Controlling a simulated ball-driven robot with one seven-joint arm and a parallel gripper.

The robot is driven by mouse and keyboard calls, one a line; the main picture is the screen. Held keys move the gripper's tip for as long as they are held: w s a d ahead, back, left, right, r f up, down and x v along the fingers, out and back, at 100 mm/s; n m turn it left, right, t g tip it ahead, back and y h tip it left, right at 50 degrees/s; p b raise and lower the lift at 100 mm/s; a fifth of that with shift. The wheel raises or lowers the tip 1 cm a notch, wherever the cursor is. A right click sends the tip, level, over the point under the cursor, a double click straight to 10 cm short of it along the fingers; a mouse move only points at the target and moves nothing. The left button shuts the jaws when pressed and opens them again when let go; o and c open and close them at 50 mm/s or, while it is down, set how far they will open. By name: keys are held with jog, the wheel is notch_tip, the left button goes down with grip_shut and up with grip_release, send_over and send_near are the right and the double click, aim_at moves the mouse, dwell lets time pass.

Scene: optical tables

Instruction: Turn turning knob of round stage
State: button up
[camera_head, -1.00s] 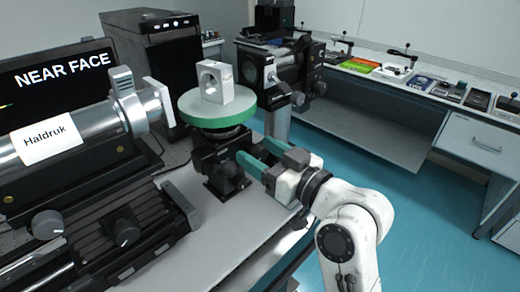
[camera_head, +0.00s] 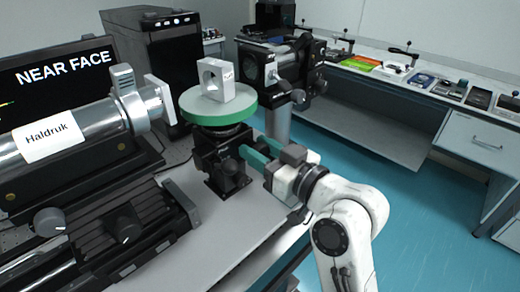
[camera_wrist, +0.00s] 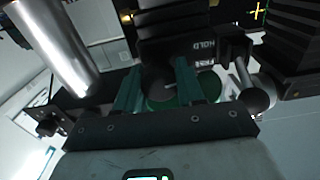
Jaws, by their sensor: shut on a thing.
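The round stage (camera_head: 218,106) has a pale top with a green rim and sits on a black mount (camera_head: 222,165). A white block (camera_head: 216,80) with a round hole stands upright on top of it. My gripper (camera_head: 247,153) reaches in from the right, below the disc, with its green fingers against the mount's side. The fingers are shut on the turning knob, which they hide in the head view. In the wrist view, my gripper (camera_wrist: 157,75) has its two fingers on either side of a dark, dim area at the mount; the knob's outline is unclear there.
A large silver cylinder (camera_head: 90,128) labelled Haldruk lies left of the stage. A black rail with knobs (camera_head: 125,232) is at the front left. A black optical unit (camera_head: 285,75) stands behind at right. The pale bench top (camera_head: 215,240) is clear in front.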

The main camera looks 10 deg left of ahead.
jog(key=shift+f+n+b, duration=0.25)
jog(key=shift+n+b, duration=0.35)
jog(key=shift+b, duration=0.55)
jog(key=shift+n+b, duration=0.7)
jog(key=shift+b, duration=0.15)
jog(key=shift+r+n+b, duration=0.2)
jog(key=shift+n+b, duration=0.1)
jog(key=shift+n, duration=0.2)
jog(key=o, duration=1)
jog(key=v, duration=1)
jog(key=shift+s+d+b, duration=0.25)
jog(key=shift+s+b, duration=0.1)
